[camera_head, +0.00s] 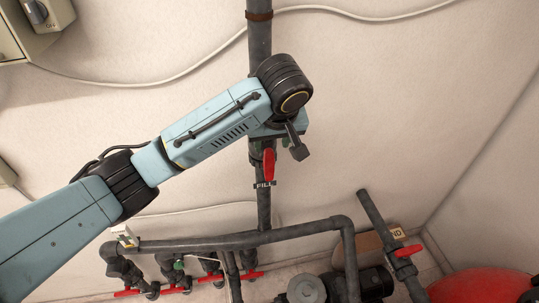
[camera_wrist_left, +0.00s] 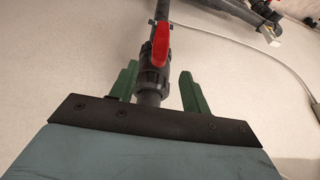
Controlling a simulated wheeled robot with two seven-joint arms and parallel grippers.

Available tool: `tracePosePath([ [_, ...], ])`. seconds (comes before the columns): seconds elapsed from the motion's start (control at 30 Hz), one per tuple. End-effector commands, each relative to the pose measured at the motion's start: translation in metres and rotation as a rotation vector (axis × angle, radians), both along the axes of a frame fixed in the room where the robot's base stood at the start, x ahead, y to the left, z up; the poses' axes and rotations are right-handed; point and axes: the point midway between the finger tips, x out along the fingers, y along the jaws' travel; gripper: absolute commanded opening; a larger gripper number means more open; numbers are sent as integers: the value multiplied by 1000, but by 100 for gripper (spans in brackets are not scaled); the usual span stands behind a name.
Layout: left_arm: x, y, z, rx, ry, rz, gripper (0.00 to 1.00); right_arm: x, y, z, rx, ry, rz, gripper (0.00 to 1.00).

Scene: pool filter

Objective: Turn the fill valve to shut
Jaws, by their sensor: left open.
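The fill valve's red handle (camera_head: 269,164) sits on a dark vertical pipe, just above the "FILL" label (camera_head: 264,184). The handle lies roughly along the pipe. In the left wrist view the red handle (camera_wrist_left: 161,44) stands ahead of my left gripper, on the dark valve body (camera_wrist_left: 153,78). My left gripper (camera_head: 275,143) is just above the handle in the head view, partly hidden by its own wrist. Its green fingers (camera_wrist_left: 158,72) are open, one on each side of the pipe in the picture. Whether they touch it I cannot tell. My right gripper is not in view.
Below, a horizontal pipe (camera_head: 240,240) runs over several red-handled valves. Another red-handled valve (camera_head: 408,250) is at the lower right, near a pump (camera_head: 375,283) and a red rounded vessel (camera_head: 480,287). A white cable (camera_head: 170,84) crosses the wall. Wall space right of the pipe is clear.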

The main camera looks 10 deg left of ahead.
Motion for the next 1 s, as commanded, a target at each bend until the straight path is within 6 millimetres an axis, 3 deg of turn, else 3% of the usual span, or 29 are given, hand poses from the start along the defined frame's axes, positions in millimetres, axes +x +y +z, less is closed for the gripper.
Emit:
tracePosePath([
  [0.1, 8, 5, -24, 2, 4, 2, 47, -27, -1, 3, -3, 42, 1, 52],
  [0.2, 16, 8, -44, 3, 5, 2, 47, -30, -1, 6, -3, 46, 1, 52],
  [0.5, 34, 14, -89, 0, 2, -1, 47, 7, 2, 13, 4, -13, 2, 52],
  [0.93, 38, 16, -100, 0, 0, -2, 47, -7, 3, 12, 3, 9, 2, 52],
  [1.0, 38, 16, -100, 0, 0, -2, 41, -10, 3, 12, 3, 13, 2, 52],
])
